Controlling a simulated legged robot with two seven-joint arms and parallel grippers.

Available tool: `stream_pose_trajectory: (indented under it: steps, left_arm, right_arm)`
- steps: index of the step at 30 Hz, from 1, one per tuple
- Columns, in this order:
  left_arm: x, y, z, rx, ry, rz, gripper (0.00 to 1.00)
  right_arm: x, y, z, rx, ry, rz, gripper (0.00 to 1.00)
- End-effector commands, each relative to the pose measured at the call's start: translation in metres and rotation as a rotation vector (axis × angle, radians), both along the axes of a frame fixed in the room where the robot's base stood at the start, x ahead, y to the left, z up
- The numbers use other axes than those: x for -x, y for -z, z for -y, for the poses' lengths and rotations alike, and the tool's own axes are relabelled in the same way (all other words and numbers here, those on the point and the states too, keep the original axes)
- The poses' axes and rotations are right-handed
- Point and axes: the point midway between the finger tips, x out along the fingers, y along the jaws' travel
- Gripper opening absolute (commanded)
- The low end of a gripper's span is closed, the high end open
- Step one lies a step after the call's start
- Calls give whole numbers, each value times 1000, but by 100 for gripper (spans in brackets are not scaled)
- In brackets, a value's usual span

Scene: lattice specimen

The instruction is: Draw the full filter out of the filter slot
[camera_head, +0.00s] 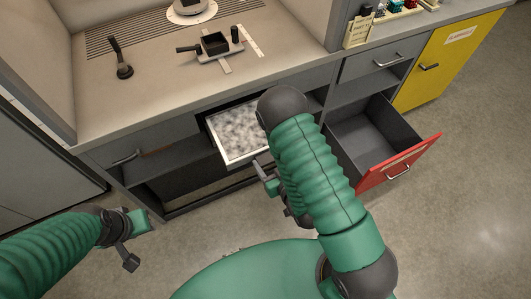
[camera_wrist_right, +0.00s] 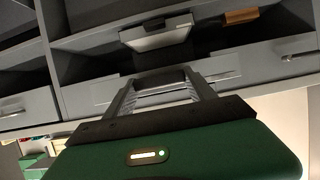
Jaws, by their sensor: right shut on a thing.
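The full filter (camera_head: 232,132) is a flat, pale-framed panel with a mottled grey and white face. It sticks out of the filter slot (camera_head: 203,121) under the counter in the head view, with its rear end inside. My right gripper (camera_head: 259,171) is at the filter's front edge, partly hidden by my own arm. In the right wrist view its fingers (camera_wrist_right: 161,80) are closed around a dark grey bar at the filter's front. My left gripper (camera_head: 133,240) hangs empty at the lower left, well away from the filter; its finger gap is unclear.
A red-fronted drawer (camera_head: 400,165) stands open to the right. A yellow cabinet door (camera_head: 450,62) is farther right. The counter (camera_head: 150,95) carries a dark fixture (camera_head: 213,43) and a black handled tool (camera_head: 120,60). The floor before the cabinet is clear.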

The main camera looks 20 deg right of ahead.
Motion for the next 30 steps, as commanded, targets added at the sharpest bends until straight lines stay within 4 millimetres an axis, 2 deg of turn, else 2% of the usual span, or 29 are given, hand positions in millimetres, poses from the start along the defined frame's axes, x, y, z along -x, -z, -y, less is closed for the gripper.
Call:
stream_pose_trajectory:
  steps: [1, 6, 15, 26, 30]
  left_arm:
    - [0, -9, 0, 0, 0, 0, 36]
    - [0, -23, 0, 0, 0, 0, 36]
    - [0, -36, 0, 0, 0, 0, 36]
    - [0, -36, 0, 0, 0, 0, 36]
    - [0, -27, 0, 0, 0, 0, 36]
  right_arm:
    - [4, -4, 0, 0, 1, -2, 28]
    - [19, -5, 1, 0, 1, -1, 28]
    - [43, -3, 2, 0, 1, 0, 28]
    - [46, -2, 2, 0, 0, 6, 28]
    - [44, 6, 0, 0, -3, 6, 28]
